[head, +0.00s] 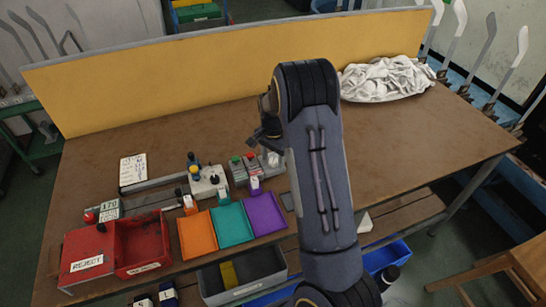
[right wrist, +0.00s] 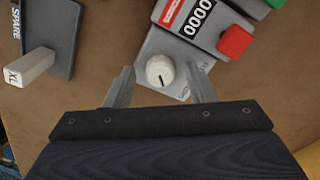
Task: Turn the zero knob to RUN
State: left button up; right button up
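The zero knob (right wrist: 160,71) is a round white knob with a dark pointer line on a grey plate, seen in the right wrist view. Its pointer points down and slightly right in that view; the small plate lettering is too small to read. My right gripper (right wrist: 162,74) is open, with one finger on each side of the knob and visible gaps to it. In the head view my right gripper (head: 264,132) is over the back of the devices, partly hidden by its own arm. My left gripper is not in view.
A counter box (right wrist: 197,18) with a red button (right wrist: 234,41) sits beside the knob plate. A grey holder (right wrist: 48,35) with an XL tag is at left. Orange (head: 198,236), teal (head: 232,224) and purple (head: 265,214) trays lie in front. The table's right side is mostly clear.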

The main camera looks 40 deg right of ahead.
jog(key=c, duration=0.9)
jog(key=shift+c, duration=0.2)
jog(key=shift+n, duration=0.3)
jog(key=n+b, duration=0.1)
jog(key=n, duration=0.2)
jog(key=shift+n, duration=0.3)
jog(key=n+b, duration=0.1)
jog(key=n, duration=0.3)
jog(key=shift+n, duration=0.3)
jog(key=n+b, duration=0.1)
jog(key=n, duration=0.8)
jog(key=shift+d+b, duration=0.1)
jog(key=shift+b, duration=0.2)
jog(key=shift+n, duration=0.3)
